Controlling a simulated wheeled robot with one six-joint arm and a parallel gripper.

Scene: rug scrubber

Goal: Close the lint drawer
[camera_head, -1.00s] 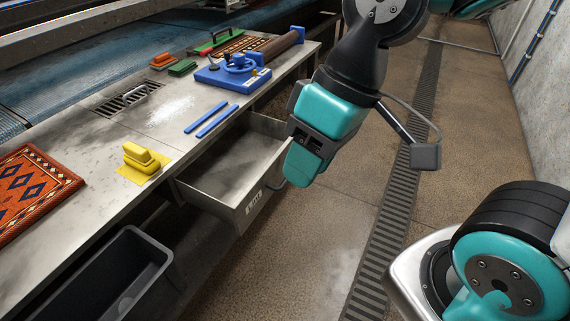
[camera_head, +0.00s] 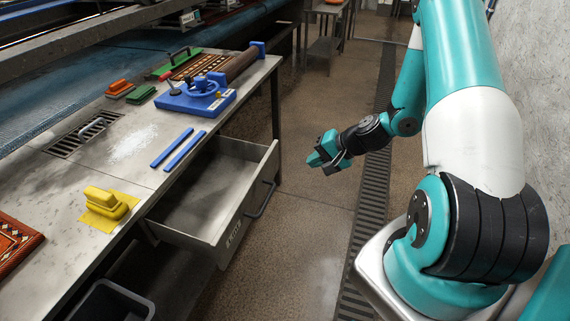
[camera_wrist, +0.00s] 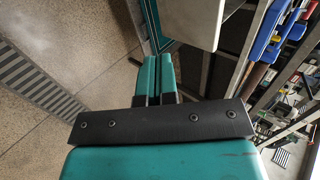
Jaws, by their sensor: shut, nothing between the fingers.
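The lint drawer (camera_head: 232,217) is a grey metal drawer under the steel workbench. In the head view it is pulled well out and looks empty inside, with a dark bar handle (camera_head: 262,199) on its front. My gripper (camera_head: 311,161) is teal and black, off to the right of the drawer front, with a gap between them. In the wrist view the two teal fingers (camera_wrist: 158,72) lie together with nothing between them. A pale panel there, ahead and to the right of the fingers, may be the drawer, but I cannot tell.
The steel workbench (camera_head: 64,165) holds a yellow scrubber (camera_head: 106,202), blue strips (camera_head: 179,150), a blue tool (camera_head: 198,97) and a rolled rug (camera_head: 240,64). A dark bin (camera_head: 112,301) stands below at front left. Open floor lies right of the drawer.

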